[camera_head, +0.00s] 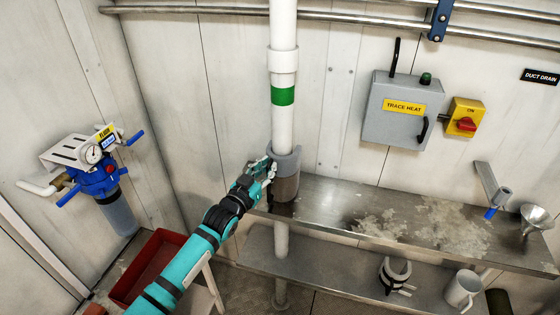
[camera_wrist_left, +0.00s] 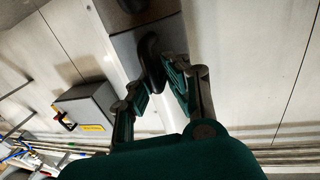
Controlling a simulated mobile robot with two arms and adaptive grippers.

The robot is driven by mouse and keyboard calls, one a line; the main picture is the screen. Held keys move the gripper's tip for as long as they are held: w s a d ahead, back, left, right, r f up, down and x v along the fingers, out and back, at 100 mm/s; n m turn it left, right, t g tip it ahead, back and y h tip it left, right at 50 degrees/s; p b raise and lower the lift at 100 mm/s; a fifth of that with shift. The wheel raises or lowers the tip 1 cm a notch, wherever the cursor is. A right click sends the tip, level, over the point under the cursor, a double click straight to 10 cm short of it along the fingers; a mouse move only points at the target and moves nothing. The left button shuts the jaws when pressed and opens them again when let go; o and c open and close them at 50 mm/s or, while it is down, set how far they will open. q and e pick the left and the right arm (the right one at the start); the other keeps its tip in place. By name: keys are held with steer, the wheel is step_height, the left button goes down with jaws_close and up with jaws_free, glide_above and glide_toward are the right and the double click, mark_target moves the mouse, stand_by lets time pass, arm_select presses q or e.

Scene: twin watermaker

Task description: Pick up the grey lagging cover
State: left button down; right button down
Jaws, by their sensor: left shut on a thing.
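A grey lagging cover (camera_head: 287,160) sits around the white vertical pipe (camera_head: 284,120) just above the steel bench, with a darker brownish section below its top rim. My left gripper (camera_head: 268,168) is at the cover's left side, shut on it. In the left wrist view, the fingers (camera_wrist_left: 160,84) close around a dark handle (camera_wrist_left: 150,55) on the cover's grey face (camera_wrist_left: 128,48). The cover's far side is hidden. My right gripper is not in view.
The steel bench (camera_head: 330,205) has a pale patch. A funnel (camera_head: 535,216) is at right. A red tray (camera_head: 150,262) and a blue filter unit (camera_head: 98,180) are at left.

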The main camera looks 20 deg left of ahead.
arm_select(q)
steer(key=shift+d, duration=0.1)
steer(key=shift+r+b, duration=0.4)
steer(key=shift+r, duration=0.05)
steer(key=shift+s+r, duration=0.1)
steer(key=shift+s, duration=0.25)
steer(key=f+b+v, duration=0.2)
steer(key=b+v, duration=0.3)
steer(key=v, duration=1.5)
steer(key=shift+s+d, duration=0.25)
steer(key=shift+s, duration=0.15)
steer(key=c, duration=2)
jaws_free()
jaws_close()
steer(key=shift+r, duration=0.15)
steer(key=shift+r+p, duration=0.2)
steer(key=shift+p, duration=0.35)
